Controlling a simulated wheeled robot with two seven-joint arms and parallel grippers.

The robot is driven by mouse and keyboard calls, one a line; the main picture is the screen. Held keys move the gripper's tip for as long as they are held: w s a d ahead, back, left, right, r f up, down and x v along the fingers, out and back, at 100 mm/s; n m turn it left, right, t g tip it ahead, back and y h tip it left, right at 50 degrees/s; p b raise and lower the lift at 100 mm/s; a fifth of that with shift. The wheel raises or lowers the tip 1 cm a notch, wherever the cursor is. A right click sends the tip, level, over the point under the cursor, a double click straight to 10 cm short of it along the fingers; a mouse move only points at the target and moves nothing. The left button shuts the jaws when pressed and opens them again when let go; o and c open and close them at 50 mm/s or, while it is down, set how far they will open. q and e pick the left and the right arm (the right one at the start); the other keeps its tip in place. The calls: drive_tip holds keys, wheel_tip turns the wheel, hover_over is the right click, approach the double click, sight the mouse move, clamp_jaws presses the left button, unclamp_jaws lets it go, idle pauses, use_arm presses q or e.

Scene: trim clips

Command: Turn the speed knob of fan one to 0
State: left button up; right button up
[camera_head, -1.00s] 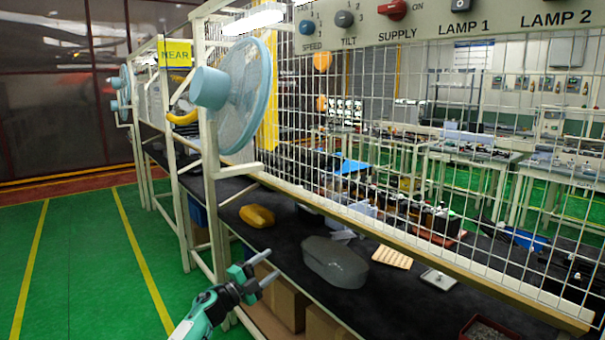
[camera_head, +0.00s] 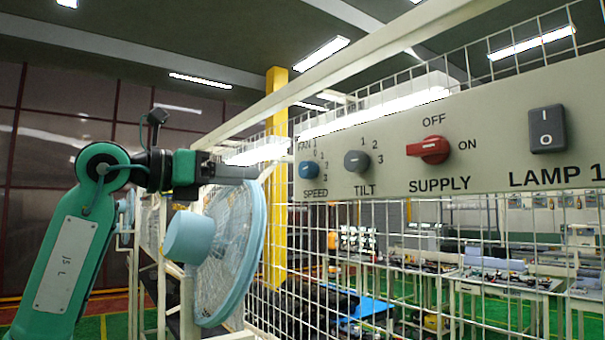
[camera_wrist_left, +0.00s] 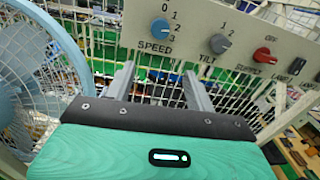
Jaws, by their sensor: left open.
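The blue speed knob (camera_head: 309,169) of fan one sits at the left end of a beige panel (camera_head: 470,130), above the label SPEED, with numbers around it. It also shows in the left wrist view (camera_wrist_left: 160,28), above and between the finger lines. My left gripper (camera_head: 250,173) is raised to the knob's height, left of it and apart from it in the head view. In the left wrist view its two fingers (camera_wrist_left: 160,80) are spread with nothing between them. The light-blue fan (camera_head: 225,250) stands below the gripper. My right gripper is out of view.
Right of the speed knob are a grey tilt knob (camera_head: 357,161), a red supply knob (camera_head: 430,150) and a lamp 1 rocker switch (camera_head: 547,129). A white wire grid (camera_head: 400,260) hangs below the panel. The fan cage is close to my left arm.

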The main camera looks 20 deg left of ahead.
sight(303, 171)
use_arm(q)
drive_tip(key=shift+t+y, duration=0.3)
drive_tip(key=shift+t, duration=0.1)
drive_tip(key=p+x, duration=0.2)
drive_tip(key=x, duration=0.1)
drive_tip(key=r+p+x, duration=0.1)
drive_tip(key=p+x, duration=0.1)
drive_tip(key=x, duration=0.2)
drive_tip(key=r+p+x, duration=0.1)
drive_tip(key=p+x, duration=0.1)
drive_tip(key=x, duration=0.2)
drive_tip(key=shift+d, duration=0.2)
drive_tip(key=shift+w+d+f, duration=0.1)
drive_tip(key=shift+w+d, duration=0.25)
drive_tip(key=shift+w, duration=0.1)
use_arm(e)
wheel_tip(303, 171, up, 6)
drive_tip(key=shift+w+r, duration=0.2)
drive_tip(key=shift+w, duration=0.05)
use_arm(q)
drive_tip(key=c, duration=1)
